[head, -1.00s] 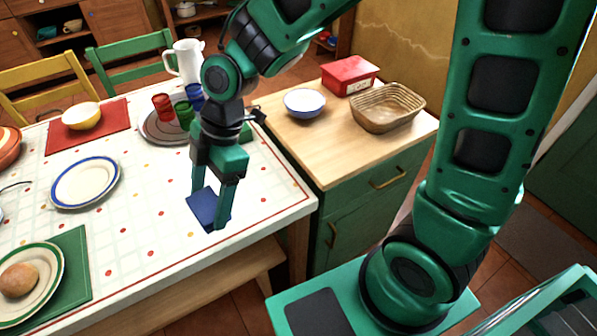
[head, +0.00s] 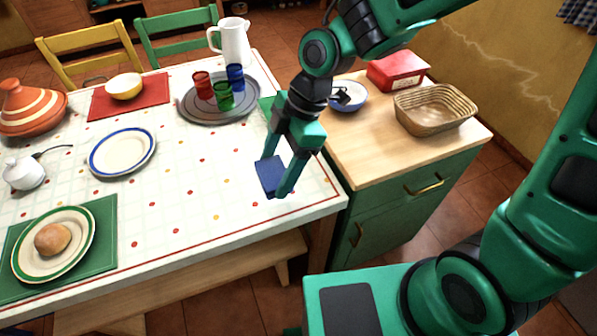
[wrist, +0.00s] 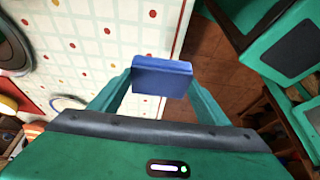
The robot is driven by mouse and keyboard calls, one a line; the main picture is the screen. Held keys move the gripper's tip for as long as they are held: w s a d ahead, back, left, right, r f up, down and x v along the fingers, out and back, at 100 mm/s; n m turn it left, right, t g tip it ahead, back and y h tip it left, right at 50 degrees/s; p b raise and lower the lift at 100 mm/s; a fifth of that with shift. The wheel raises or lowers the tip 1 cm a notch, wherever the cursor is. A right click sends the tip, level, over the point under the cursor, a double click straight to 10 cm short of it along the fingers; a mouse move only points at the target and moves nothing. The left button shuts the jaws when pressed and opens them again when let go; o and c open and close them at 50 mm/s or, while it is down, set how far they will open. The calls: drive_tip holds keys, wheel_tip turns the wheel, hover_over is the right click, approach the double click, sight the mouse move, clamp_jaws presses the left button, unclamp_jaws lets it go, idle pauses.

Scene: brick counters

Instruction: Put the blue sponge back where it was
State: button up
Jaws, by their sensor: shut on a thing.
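The blue sponge (head: 270,176) is held between the fingertips of my gripper (head: 277,180), near the right edge of the dining table (head: 215,215). In the wrist view the sponge (wrist: 161,77) spans the gap between both green fingers, with table cloth on one side of it and floor tiles on the other. My gripper is shut on it. The sponge looks raised above the table, but the exact height is hard to tell.
A green cabinet with a wooden top (head: 365,158) stands right of the table, bearing a blue-rimmed bowl (head: 350,97), a red box (head: 397,70) and a wicker basket (head: 435,108). A grey tray (head: 190,108) holds several coloured cups. A bench (head: 215,277) runs along the table's front.

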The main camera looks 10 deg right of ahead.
drive_tip(key=w+d+f, duration=0.2)
drive_tip(key=w, duration=0.1)
drive_tip(key=w+d+f, duration=0.2)
drive_tip(key=w, duration=0.1)
drive_tip(key=w+d+f, duration=0.2)
drive_tip(key=f, duration=0.1)
drive_tip(key=shift+w+d, duration=0.4)
drive_tip(key=shift+f, duration=1.95)
drive_tip(key=o, duration=1)
drive_tip(key=shift+o, duration=0.2)
drive_tip(key=v, duration=1.2)
drive_tip(key=shift+d+r, duration=0.1)
